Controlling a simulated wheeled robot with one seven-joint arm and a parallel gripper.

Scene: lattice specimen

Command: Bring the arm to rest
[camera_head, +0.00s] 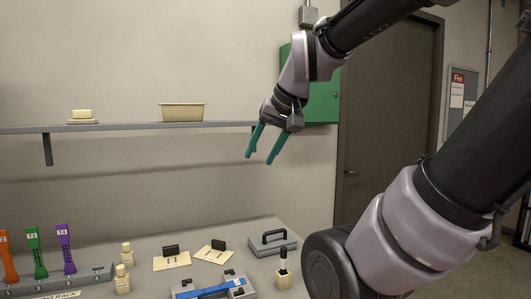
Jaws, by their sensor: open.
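My gripper (261,143) hangs in the air in front of the wall, at about the height of the shelf and to the right of its end. Its two teal fingers point down and to the left. They are apart, with nothing between them. My arm (382,27) reaches in from the right and bends down to the gripper, well above the table.
Below, the table (215,241) holds a rack with several coloured specimens (67,250), small bottles (122,279), cards, a grey case (272,243) and a blue piece (210,288). A shelf (130,127) carries a bin (182,112). A green cabinet (322,100) stands behind.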

